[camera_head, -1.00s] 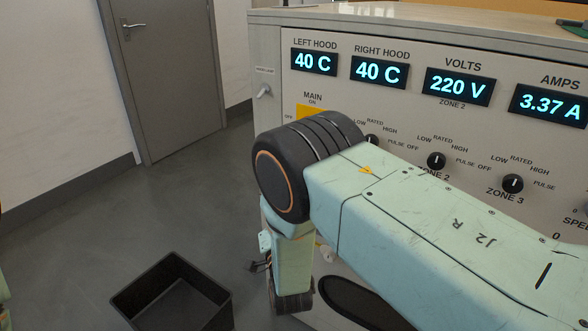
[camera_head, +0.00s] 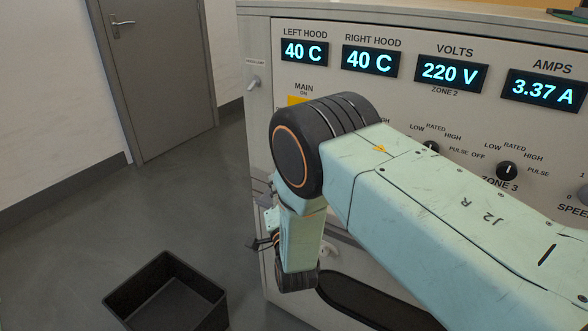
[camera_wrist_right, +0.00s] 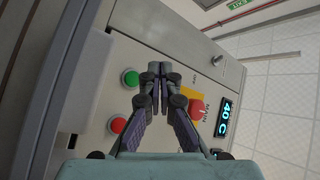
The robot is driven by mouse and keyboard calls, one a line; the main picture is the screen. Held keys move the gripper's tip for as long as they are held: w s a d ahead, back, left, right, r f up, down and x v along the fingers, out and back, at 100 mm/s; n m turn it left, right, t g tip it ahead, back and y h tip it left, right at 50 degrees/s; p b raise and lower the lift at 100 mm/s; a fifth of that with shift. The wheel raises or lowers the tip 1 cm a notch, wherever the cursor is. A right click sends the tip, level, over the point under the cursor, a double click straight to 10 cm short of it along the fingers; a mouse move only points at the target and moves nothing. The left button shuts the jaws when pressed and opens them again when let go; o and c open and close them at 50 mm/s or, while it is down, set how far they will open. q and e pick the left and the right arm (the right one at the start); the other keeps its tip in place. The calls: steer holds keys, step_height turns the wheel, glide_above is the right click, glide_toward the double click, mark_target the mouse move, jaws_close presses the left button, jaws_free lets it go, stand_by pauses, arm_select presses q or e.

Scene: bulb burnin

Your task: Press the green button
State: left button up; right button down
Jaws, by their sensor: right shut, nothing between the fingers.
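The green button (camera_wrist_right: 131,78) shows in the right wrist view on the panel's face, left of my right gripper's fingertips. It is hidden in the head view behind my right arm. My right gripper (camera_wrist_right: 158,70) is shut and empty, its fingertips together between the green button and the yellow plate. The fingertips do not cover the button, and I cannot tell how far they are from the panel. My left gripper is not in view.
A red button (camera_wrist_right: 118,125) sits below the green one, and a red knob (camera_wrist_right: 203,109) is on the yellow plate (camera_wrist_right: 189,93). The panel carries displays (camera_head: 370,57) and dials (camera_head: 507,171). A black open bin (camera_head: 166,292) stands on the floor, with clear floor around it.

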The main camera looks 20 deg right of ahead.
steer(key=shift+w+d+b, duration=0.45)
steer(key=shift+w+d, duration=0.35)
steer(key=shift+d, duration=0.2)
steer(key=shift+w+d+b, duration=0.4)
steer(key=shift+w+d, duration=0.4)
steer(key=shift+d, duration=0.2)
steer(key=shift+w+d, duration=0.1)
steer(key=shift+w+d, duration=0.15)
steer(key=shift+d, duration=0.05)
steer(key=shift+w+d, duration=0.25)
steer(key=shift+d, duration=0.05)
stand_by(0.8)
stand_by(0.4)
steer(key=shift+s+a, duration=0.55)
steer(key=shift+a, duration=0.1)
steer(key=shift+s+a+p, duration=0.65)
steer(key=shift+s+a, duration=0.15)
steer(key=shift+a, duration=0.2)
steer(key=shift+s+a+p, duration=0.6)
steer(key=shift+s+a, duration=0.15)
steer(key=shift+a, duration=0.25)
